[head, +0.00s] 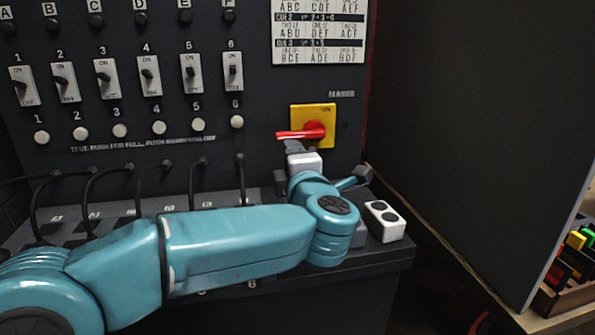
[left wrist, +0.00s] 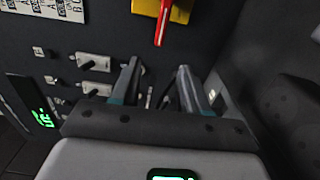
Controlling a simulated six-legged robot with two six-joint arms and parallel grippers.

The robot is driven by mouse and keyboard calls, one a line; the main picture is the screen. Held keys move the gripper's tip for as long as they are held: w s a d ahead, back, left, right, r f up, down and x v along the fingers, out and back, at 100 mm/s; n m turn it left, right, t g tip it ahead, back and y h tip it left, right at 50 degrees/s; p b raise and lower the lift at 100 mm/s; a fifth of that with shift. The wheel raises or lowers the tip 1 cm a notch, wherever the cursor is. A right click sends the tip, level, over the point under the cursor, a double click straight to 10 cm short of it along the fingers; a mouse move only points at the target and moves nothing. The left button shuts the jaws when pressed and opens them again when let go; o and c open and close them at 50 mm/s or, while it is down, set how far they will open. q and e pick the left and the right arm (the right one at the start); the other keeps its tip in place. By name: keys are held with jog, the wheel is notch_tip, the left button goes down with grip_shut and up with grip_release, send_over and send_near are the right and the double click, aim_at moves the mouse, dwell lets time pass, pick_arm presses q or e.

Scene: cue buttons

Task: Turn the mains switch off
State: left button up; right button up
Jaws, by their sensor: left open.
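The mains switch is a yellow plate (head: 327,112) with a red rotary handle (head: 312,131), under a label that reads MAINS. In the head view the handle lies nearly level and points left. In the left wrist view the red handle (left wrist: 162,24) shows at the top, beyond my fingers. My left gripper (head: 291,146) is just below the handle in the head view. In the left wrist view its two dark fingers (left wrist: 160,76) are spread with nothing between them. I cannot tell whether a finger touches the handle. My right gripper is not in view.
Left of the switch are rows of toggle switches (head: 107,77) and round white buttons (head: 159,128). Black cables (head: 139,186) hang below them. A white box with two dark buttons (head: 383,220) sits at the ledge's right end. A dark partition (head: 470,130) stands at right.

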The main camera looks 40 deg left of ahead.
pick_arm(q)
jog(key=v, duration=0.4)
jog(key=shift+s+d, duration=0.1)
dwell(0.5)
